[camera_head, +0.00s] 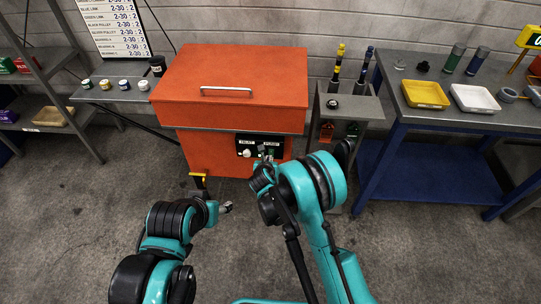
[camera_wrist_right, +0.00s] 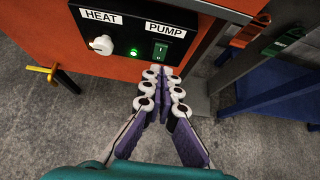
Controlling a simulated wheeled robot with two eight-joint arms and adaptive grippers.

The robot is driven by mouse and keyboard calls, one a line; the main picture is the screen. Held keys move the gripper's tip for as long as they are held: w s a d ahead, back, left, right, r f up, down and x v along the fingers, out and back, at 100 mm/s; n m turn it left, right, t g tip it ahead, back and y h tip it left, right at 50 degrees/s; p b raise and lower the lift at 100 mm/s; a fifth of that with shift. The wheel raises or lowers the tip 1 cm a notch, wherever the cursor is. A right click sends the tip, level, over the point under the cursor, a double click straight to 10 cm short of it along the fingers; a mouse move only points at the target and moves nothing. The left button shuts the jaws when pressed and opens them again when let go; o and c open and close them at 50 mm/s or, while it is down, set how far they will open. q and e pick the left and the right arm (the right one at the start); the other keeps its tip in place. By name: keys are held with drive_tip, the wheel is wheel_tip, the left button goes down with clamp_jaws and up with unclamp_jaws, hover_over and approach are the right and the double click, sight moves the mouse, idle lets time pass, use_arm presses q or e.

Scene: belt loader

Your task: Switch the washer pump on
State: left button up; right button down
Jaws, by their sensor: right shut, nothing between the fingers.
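The orange washer (camera_head: 235,70) stands against the wall with its lid down. Its black control panel (camera_wrist_right: 120,35) has a white knob (camera_wrist_right: 102,45) under the HEAT label and a green rocker switch (camera_wrist_right: 160,51) under the PUMP label. A small green light (camera_wrist_right: 134,52) between them glows. My right gripper (camera_wrist_right: 164,78) is shut and empty, its fingertips just below the pump switch; I cannot tell whether they touch the panel. In the head view, my right gripper (camera_head: 264,160) partly covers the panel. My left gripper (camera_head: 226,207) hangs low in front of the washer; its jaws are too small to read.
A yellow handle (camera_head: 198,178) sticks out at the washer's lower left. A narrow grey stand (camera_head: 365,112) with bottles and hanging tags is right of the washer. A blue-framed bench (camera_head: 460,118) holds yellow and white trays. Shelves are at left. Foreground floor is open.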

drive_tip(key=shift+p+v, duration=0.35)
drive_tip(key=shift+v, duration=1.55)
drive_tip(key=shift+d+r, duration=0.15)
drive_tip(key=shift+w, duration=0.1)
drive_tip(key=s+d+r+m+g, duration=0.1)
drive_tip(key=s+d+r+m, duration=0.3)
drive_tip(key=d+r+m, duration=0.45)
drive_tip(key=s+d+r+m+g, duration=0.1)
drive_tip(key=s+d+r+m, duration=0.4)
drive_tip(key=d+r+m, duration=0.3)
drive_tip(key=s+d+r+m+g, duration=0.1)
drive_tip(key=s+d+m, duration=0.3)
drive_tip(key=s+m, duration=0.5)
drive_tip(key=s+d+r+m+g, duration=0.1)
drive_tip(key=s+d+r+m, duration=0.2)
drive_tip(key=s+m, duration=0.7)
drive_tip(key=s+d, duration=0.1)
drive_tip(key=s, duration=0.2)
drive_tip(key=shift+r, duration=0.15)
drive_tip(key=shift+m, duration=0.25)
